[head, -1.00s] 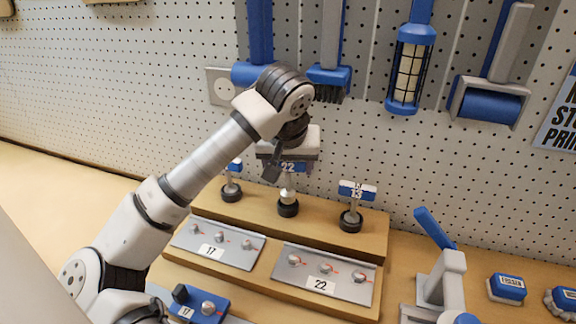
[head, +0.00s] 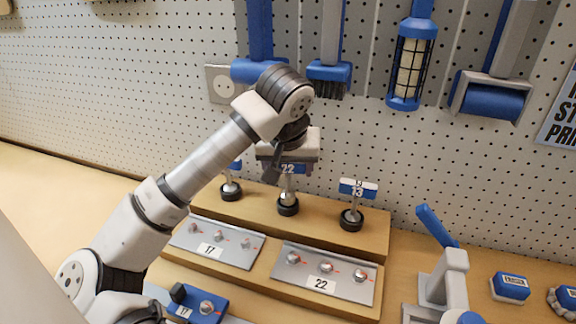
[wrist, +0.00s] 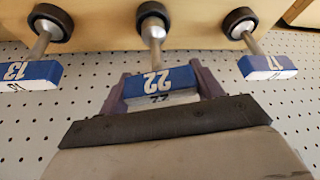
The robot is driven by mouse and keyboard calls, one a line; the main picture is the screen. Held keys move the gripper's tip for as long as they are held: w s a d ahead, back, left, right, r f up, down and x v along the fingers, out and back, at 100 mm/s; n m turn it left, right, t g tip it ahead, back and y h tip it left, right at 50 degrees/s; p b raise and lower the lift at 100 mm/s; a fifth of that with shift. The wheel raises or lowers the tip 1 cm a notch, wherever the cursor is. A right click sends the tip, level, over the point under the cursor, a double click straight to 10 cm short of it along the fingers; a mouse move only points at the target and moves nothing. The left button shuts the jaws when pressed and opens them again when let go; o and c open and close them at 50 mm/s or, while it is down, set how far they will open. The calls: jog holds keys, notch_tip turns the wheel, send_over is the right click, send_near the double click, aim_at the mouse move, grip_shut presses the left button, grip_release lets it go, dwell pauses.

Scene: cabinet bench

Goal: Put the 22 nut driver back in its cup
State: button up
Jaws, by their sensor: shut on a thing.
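The 22 nut driver (head: 287,168) has a blue and white block handle marked 22 and a metal shaft. My gripper (head: 285,172) is shut on that handle, with a finger on each side, as the wrist view also shows the 22 handle (wrist: 160,82) between the fingers. The driver is upright, its lower end in or at the middle black cup (head: 288,206) on the wooden step. How deep it sits in the cup I cannot tell.
The 13 driver (head: 357,188) stands in the right cup and another driver (head: 231,190), marked 17 in the wrist view, stands in the left cup. Panels marked 17 (head: 212,250) and 22 (head: 321,283) lie in front. A pegboard with hanging tools rises behind.

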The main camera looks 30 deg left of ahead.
jog(key=shift+f+b, duration=0.85)
jog(key=shift+f, duration=0.05)
jog(key=o, duration=1.3)
jog(key=shift+c, duration=0.2)
jog(key=b+v, duration=0.1)
jog(key=v, duration=1.2)
jog(key=shift+r, duration=0.35)
jog(key=shift+s+d, duration=0.15)
